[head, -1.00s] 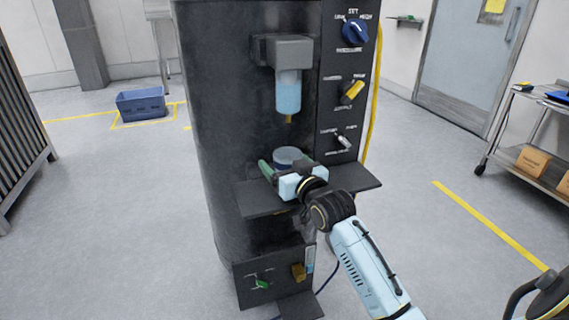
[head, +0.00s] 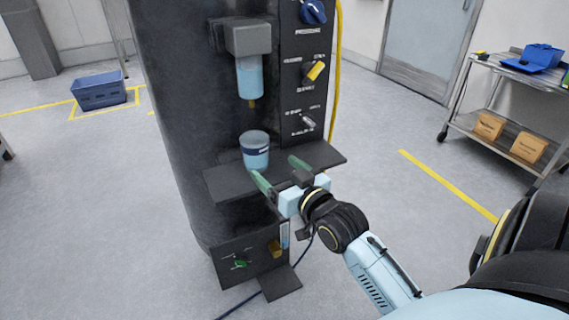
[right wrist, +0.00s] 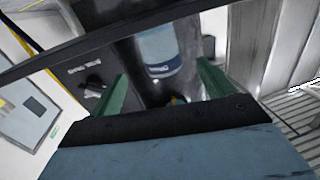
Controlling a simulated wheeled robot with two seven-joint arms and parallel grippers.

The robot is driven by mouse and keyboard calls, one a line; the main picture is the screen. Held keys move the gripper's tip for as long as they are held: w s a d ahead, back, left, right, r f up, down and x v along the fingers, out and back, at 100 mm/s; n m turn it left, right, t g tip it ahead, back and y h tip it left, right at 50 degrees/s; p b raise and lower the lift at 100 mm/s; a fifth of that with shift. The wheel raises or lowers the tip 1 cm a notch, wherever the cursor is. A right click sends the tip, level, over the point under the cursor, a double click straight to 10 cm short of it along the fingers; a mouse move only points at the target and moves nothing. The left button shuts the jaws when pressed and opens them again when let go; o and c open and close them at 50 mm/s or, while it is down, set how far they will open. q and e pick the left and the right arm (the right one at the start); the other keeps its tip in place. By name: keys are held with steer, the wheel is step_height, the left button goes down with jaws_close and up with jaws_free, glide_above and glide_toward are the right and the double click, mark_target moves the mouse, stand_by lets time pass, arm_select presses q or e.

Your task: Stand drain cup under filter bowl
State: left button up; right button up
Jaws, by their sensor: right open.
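The drain cup (head: 255,150), a light blue cup with a dark band, stands upright on the small dark shelf (head: 230,184) of the black machine. The filter bowl (head: 249,76), clear blue with a brass tip (head: 252,103), hangs from a grey head above it; the cup is below that tip with a gap between. My right gripper (head: 279,172) is open and empty at the shelf's front edge, its green fingers apart from the cup. The right wrist view shows the cup (right wrist: 160,52) beyond the open fingers (right wrist: 162,92). My left gripper is not in view.
The black machine (head: 180,110) has a knob panel (head: 308,90) right of the bowl and a lower box (head: 250,258) below the shelf. A blue crate (head: 100,92) lies on the floor at the left. A cart (head: 500,105) stands at the right.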

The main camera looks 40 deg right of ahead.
step_height(320, 180, down, 8)
steer(key=s+a+g, duration=0.1)
steer(key=g, duration=0.2)
steer(key=shift+s+a+n, duration=0.2)
steer(key=shift+a+n, duration=0.1)
steer(key=shift+a, duration=0.1)
steer(key=s+a+f+g, duration=0.1)
steer(key=s+f, duration=0.1)
steer(key=f, duration=0.2)
steer(key=s+a+f+g, duration=0.1)
steer(key=s+f+g, duration=0.1)
steer(key=f, duration=0.3)
steer(key=s+a+f+n+g+y, duration=0.1)
steer(key=s+f+g, duration=0.1)
steer(key=f, duration=0.2)
steer(key=shift+s+a+f, duration=0.15)
steer(key=shift+s, duration=0.05)
steer(key=s+a+f+g, duration=0.1)
steer(key=s+f+g, duration=0.1)
steer(key=s+f, duration=0.2)
steer(key=shift+a+f+g, duration=0.15)
steer(key=shift+f+g, duration=0.25)
steer(key=shift+f, duration=0.05)
steer(key=s+a+f+n+g, duration=0.1)
steer(key=s+f+g, duration=0.3)
steer(key=s, duration=0.6)
step_height(320, 180, down, 3)
steer(key=shift+a+r+n, duration=0.2)
steer(key=shift+a+n, duration=0.2)
steer(key=shift+a, duration=0.05)
